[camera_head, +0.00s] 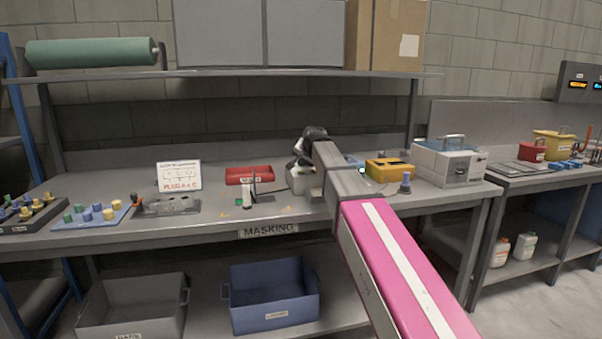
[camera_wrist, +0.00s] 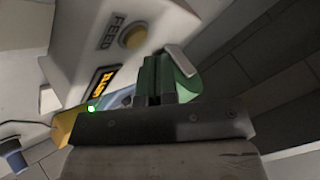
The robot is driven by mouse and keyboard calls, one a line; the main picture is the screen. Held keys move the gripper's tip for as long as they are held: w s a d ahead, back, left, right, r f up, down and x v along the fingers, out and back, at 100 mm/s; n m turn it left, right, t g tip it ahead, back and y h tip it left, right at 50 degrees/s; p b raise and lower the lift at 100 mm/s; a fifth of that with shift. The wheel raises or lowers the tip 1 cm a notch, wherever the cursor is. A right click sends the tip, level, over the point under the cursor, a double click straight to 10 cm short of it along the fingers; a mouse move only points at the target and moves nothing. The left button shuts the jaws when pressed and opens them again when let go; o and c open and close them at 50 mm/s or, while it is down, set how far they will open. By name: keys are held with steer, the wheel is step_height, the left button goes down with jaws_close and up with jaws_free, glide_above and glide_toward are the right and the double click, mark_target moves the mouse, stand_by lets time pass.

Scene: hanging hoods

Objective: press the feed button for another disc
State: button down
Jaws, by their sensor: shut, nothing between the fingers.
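The feed button (camera_wrist: 132,37) is a round yellow button on a pale grey machine face (camera_wrist: 95,30), beside the printed word FEED, in the wrist view. An orange-lit display (camera_wrist: 104,82) sits on the same face. My gripper (camera_wrist: 163,68) has its green fingers shut and empty, beside the button and below it in the picture. I see a gap between them in the picture and cannot tell the depth. In the head view a grey box (camera_head: 301,182), perhaps this machine, is partly hidden by my arm, and the button does not show.
A yellow box (camera_head: 388,168), a blue-topped post (camera_head: 405,183) and a grey-white instrument (camera_head: 448,160) stand right of my arm. A red tray (camera_head: 249,175) and a small white bottle (camera_head: 247,194) are left. A shelf (camera_head: 230,73) runs above the bench.

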mark_target(302, 171)
steer(key=shift+f, duration=0.15)
steer(key=shift+f, duration=0.25)
steer(key=shift+f, duration=0.4)
stand_by(0.9)
steer(key=shift+r, duration=0.8)
steer(key=shift+r, duration=0.15)
steer(key=shift+r, duration=2.4)
